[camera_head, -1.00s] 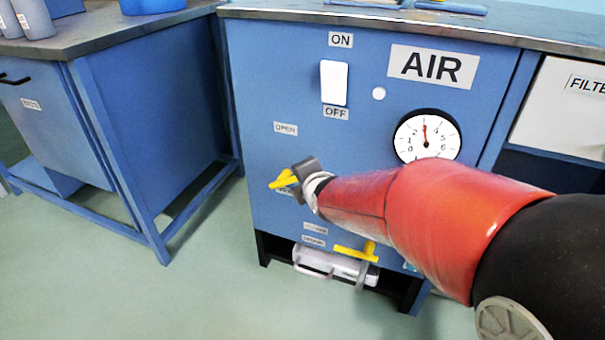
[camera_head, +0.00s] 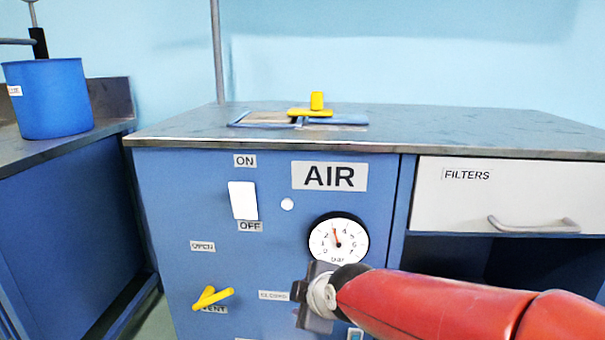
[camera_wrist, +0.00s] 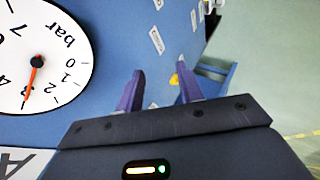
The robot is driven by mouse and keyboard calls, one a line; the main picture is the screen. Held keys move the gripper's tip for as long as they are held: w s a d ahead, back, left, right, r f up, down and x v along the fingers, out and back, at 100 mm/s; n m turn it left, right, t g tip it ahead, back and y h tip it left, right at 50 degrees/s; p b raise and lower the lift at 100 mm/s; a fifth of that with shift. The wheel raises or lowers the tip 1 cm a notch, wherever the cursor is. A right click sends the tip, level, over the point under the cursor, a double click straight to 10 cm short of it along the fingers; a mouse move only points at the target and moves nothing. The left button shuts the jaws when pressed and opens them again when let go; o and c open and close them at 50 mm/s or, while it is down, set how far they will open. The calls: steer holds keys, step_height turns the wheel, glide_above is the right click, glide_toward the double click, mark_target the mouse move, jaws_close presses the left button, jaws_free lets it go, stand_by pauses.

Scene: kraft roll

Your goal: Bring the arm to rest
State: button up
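My gripper (camera_head: 318,297) is in front of the blue AIR panel (camera_head: 165,215), just below the pressure gauge (camera_head: 338,240), with my red arm reaching in from the right. In the wrist view my gripper (camera_wrist: 158,88) has its two purple fingers apart with nothing held between them. A yellow handle (camera_head: 213,297) by the OPEN and VENT labels is left of the gripper and apart from it. The gauge also shows large at the left of the wrist view (camera_wrist: 70,45); its needle points near 3. A small yellow part (camera_wrist: 174,80) shows beyond the fingers.
A white switch (camera_head: 243,200) sits between ON and OFF. A white FILTERS drawer (camera_head: 500,195) is shut at right. The grey worktop (camera_head: 450,125) carries a yellow-handled item (camera_head: 312,110). A blue container (camera_head: 52,98) stands on the left bench. Floor is open between benches.

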steer(key=s+d+r+m+g+h+p, duration=0.1)
steer(key=s+d+r+m+h, duration=0.1)
steer(key=s+d+m, duration=0.6)
steer(key=s+d+r+m+g+h+p, duration=0.1)
steer(key=s+d+r+m+h+p, duration=0.1)
steer(key=s+d+m, duration=0.6)
steer(key=shift+s+r+m+g, duration=0.25)
steer(key=shift+s+m+g, duration=0.25)
steer(key=shift+s, duration=0.7)
